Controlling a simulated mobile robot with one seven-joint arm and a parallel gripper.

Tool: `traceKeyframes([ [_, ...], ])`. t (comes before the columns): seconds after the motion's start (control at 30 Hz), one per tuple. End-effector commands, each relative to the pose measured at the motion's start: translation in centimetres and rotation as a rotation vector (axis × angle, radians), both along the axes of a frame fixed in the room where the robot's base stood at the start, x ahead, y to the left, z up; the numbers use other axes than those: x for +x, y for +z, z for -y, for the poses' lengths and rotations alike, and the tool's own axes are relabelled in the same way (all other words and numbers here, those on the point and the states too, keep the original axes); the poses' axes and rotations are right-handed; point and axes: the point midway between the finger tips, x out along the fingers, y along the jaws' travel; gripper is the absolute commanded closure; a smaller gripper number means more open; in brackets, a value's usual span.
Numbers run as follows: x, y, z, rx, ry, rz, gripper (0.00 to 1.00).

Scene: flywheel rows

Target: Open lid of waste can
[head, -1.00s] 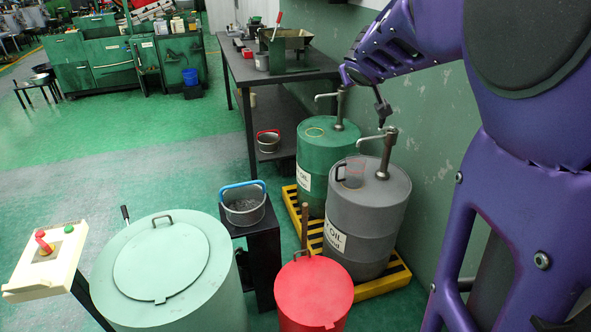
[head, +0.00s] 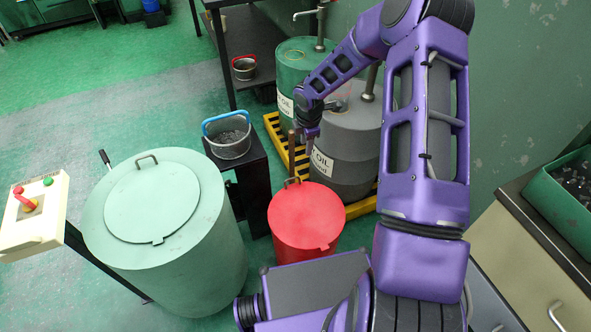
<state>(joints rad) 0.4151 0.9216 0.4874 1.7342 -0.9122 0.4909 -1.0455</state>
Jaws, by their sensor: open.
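A red can (head: 306,222) with a flat red lid stands on the floor at the centre of the head view. Its lid is closed, with a small tab at the front edge. My gripper (head: 310,142) is open and empty, pointing down, and in the picture sits just above the can's back edge. I cannot tell its exact height. A larger pale green drum (head: 190,265), also with a closed lid and a handle on top, stands to the left.
Green and grey oil drums (head: 345,165) stand on a yellow pallet (head: 275,130) behind the red can. A black stand (head: 250,180) holds a blue-handled bucket (head: 229,135). A control box (head: 35,215) is at the left. A cabinet (head: 500,260) is at the right.

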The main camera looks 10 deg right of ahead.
Motion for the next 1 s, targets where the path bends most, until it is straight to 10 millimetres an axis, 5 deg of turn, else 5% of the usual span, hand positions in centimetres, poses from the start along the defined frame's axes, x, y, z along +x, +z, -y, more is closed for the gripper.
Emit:
traceKeyframes([
  [0.37, 0.1, -2.9, -0.8, 0.06, 0.07, -0.021, 0.59],
  [1.0, 2.6, -15.8, -1.3, 0.058, 0.067, -0.02, 0.59],
])
